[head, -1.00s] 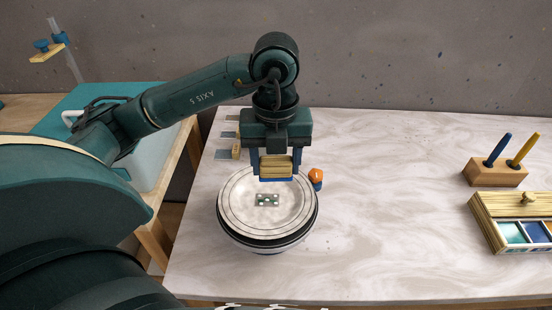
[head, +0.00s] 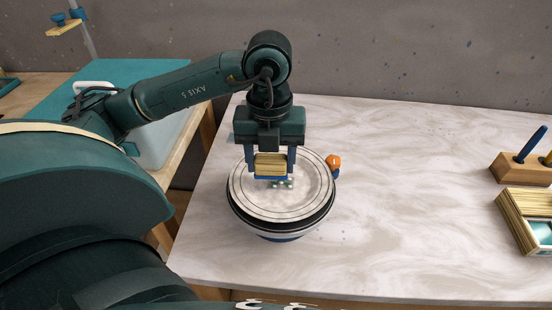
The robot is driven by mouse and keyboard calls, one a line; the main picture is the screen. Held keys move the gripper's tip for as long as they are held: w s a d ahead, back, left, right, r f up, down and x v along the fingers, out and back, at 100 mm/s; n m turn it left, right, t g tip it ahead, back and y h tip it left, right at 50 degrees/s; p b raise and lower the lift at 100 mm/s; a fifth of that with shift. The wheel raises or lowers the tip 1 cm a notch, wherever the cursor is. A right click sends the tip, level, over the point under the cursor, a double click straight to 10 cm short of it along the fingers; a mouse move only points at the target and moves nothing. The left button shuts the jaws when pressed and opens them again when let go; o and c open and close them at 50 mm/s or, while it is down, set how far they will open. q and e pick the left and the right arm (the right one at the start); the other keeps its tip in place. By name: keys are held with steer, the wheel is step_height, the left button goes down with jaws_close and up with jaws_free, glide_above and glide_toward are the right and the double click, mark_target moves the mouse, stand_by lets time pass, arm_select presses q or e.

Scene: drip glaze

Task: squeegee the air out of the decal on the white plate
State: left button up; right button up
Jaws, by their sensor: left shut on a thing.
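The white plate (head: 260,205) has dark rings near its rim and sits on a round, dark-edged stand on the marbled table. The small grey-green decal (head: 283,184) with pale spots lies near the plate's middle. My left gripper (head: 271,160) is shut on the squeegee (head: 271,166), a wooden block with a blue lower edge. The squeegee is over the decal's far part and hides some of it. I cannot tell whether the blue edge touches the surface. My right gripper is out of view.
An orange-topped blue item (head: 333,165) stands close to the plate's right side. A wooden holder (head: 522,170) with blue and yellow sticks and a wooden box (head: 520,225) are at the right. The table between is clear.

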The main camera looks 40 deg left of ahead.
arm_select(q)
steer(key=shift+f, duration=0.2)
stand_by(0.9)
steer(key=shift+f+b, duration=0.7)
steer(key=shift+b, duration=0.25)
steer(key=shift+d, duration=0.15)
stand_by(0.3)
steer(key=shift+w+d, duration=0.35)
steer(key=shift+d, duration=0.25)
steer(key=shift+w+d+r+p, duration=0.15)
steer(key=shift+w+d+p, duration=0.25)
steer(key=shift+w+d, duration=0.45)
steer(key=shift+s+d, duration=0.1)
steer(key=shift+s, duration=0.05)
step_height(320, 180, up, 7)
steer(key=p, duration=0.5)
